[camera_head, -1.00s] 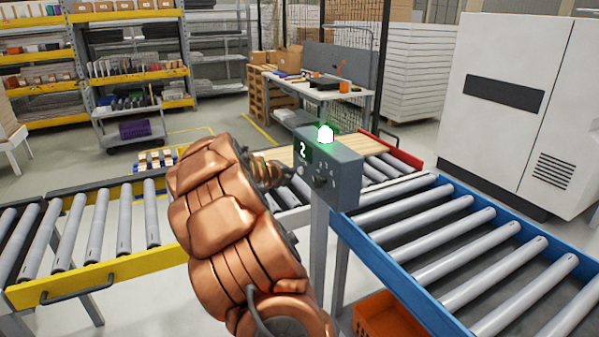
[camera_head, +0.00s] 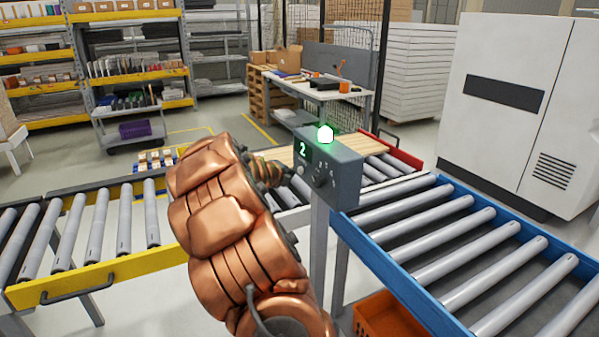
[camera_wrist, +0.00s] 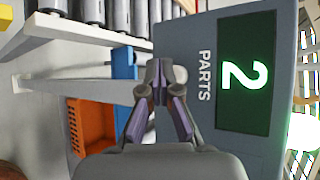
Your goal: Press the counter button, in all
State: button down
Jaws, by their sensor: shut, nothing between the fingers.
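In the wrist view the box fills the right side, with the label PARTS beside the lit display (camera_wrist: 243,75). My gripper (camera_wrist: 160,68) is shut and empty, its tips in front of the box's edge beside the label. I cannot tell whether it touches. In the head view my copper arm hides most of it.
A yellow-edged roller conveyor (camera_head: 120,266) lies left and a blue-edged one (camera_head: 420,285) right of the post. A wooden board (camera_head: 290,156) lies behind the box. An orange crate (camera_head: 385,318) is below. A white machine (camera_head: 520,100) stands at the right.

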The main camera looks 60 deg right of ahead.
jog(key=shift+s+d+p, duration=0.15)
jog(key=shift+d+p, duration=0.2)
jog(key=shift+s+d, duration=0.35)
jog(key=shift+d, duration=0.05)
dwell(1.2)
jog(key=shift+w+a, duration=0.1)
jog(key=shift+w+a+p, duration=0.4)
jog(key=shift+a+p, duration=0.25)
jog(key=shift+w+a, duration=0.1)
jog(key=w+a+p, duration=0.1)
jog(key=a+p, duration=0.1)
jog(key=w+a, duration=0.1)
jog(key=a, duration=0.1)
jog(key=shift+w+p, duration=0.3)
jog(key=shift+p, duration=0.1)
dwell(0.3)
